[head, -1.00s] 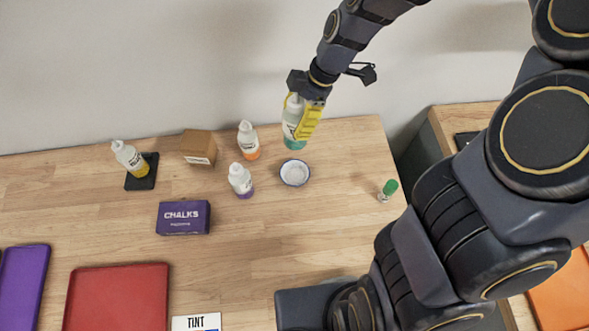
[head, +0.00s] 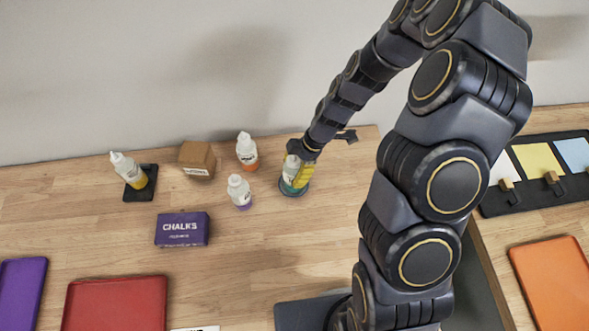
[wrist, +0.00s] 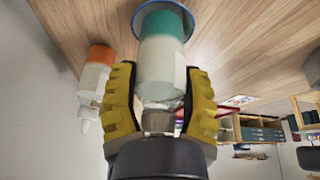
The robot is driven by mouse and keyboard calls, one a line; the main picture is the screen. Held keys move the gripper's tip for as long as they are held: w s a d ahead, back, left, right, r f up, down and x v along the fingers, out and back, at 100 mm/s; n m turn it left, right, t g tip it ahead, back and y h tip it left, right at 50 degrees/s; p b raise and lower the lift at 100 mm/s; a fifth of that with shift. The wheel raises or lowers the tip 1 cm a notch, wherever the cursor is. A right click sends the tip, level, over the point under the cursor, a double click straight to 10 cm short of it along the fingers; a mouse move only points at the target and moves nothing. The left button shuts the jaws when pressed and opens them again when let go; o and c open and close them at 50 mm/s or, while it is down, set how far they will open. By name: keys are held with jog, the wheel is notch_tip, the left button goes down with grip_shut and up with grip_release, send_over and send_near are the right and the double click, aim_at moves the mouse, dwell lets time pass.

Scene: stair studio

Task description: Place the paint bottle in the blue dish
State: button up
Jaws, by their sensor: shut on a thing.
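The paint bottle (wrist: 162,55) is white with a teal-green lower part. My gripper (wrist: 161,82) is shut on it, with a yellow finger on each side near its neck. The blue dish (wrist: 191,15) shows in the wrist view as a rim around the bottle's base. In the head view the bottle (head: 290,168) is upright or nearly so, with its base within the outline of the dish (head: 283,190). The gripper partly covers both there. I cannot tell whether the base touches the dish's floor.
A white bottle with purple (head: 239,191) and one with orange (head: 247,151) stand left of the dish. A brown box (head: 197,159), a yellow bottle (head: 129,170) on a black pad and a purple chalks box (head: 182,229) are further left. A red tray (head: 115,303) is in front.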

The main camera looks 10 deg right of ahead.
jog(key=shift+f, duration=0.6)
jog(key=shift+f, duration=0.1)
jog(key=o, duration=1.1)
jog(key=shift+c, duration=0.2)
jog(key=s+v, duration=0.1)
jog(key=v, duration=1)
jog(key=s+r+m+h, duration=0.2)
jog(key=s+r+m, duration=0.5)
jog(key=s+m, duration=0.3)
jog(key=s+d+r+m+g+h, duration=0.1)
jog(key=s+r+m+h, duration=0.1)
jog(key=s+r+m, duration=0.5)
jog(key=shift+s+r+m, duration=0.15)
jog(key=shift+s+m, duration=1.25)
jog(key=shift+s, duration=0.45)
